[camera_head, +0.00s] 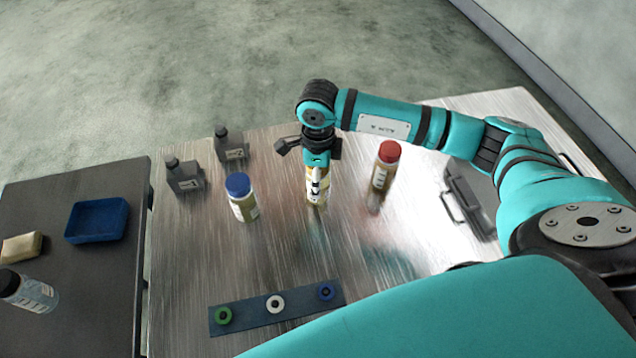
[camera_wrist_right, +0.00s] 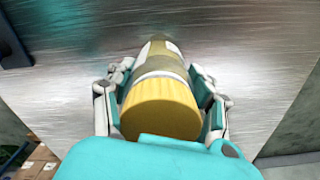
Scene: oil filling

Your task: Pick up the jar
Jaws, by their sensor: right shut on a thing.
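A jar with a yellow lid (camera_wrist_right: 160,107) sits between the fingers of my right gripper (camera_wrist_right: 162,95), which is shut on it. In the head view the same jar (camera_head: 316,198) shows partly behind my right gripper (camera_head: 317,182), near the middle of the metal table. The fingers and wrist hide its top there. I cannot tell whether its base touches the table. A jar with a blue lid (camera_head: 242,200) stands to the left of it. A jar with a red lid (camera_head: 384,166) stands to the right. My left gripper is not in view.
The metal table (camera_head: 190,270) bears two dark bottles (camera_head: 184,176) at the back left. A dark strip (camera_head: 248,312) with green, white and blue rings lies in front. A grey case (camera_head: 470,195) is at right. A dark side table (camera_head: 90,270) holds a blue tray (camera_head: 96,222).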

